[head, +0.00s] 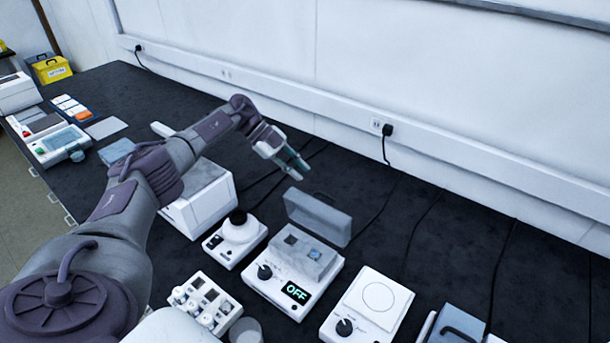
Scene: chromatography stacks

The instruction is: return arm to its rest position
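My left arm comes in from the lower left and reaches out over the dark bench (420,225). My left gripper (292,163) is at its end, in the air above the bench and behind the device with the raised lid. Its fingers point to the lower right. They are small and seen from the side, so I cannot tell whether they are open or shut. I see nothing clearly held. My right gripper is not in view.
Below the gripper stand a heating block (297,268) with a raised lid and an "OFF" display, a vortex mixer (235,238), a round-plate device (367,305) and a white box (203,200). A wall with sockets (376,125) runs behind. The bench's back strip holds only cables.

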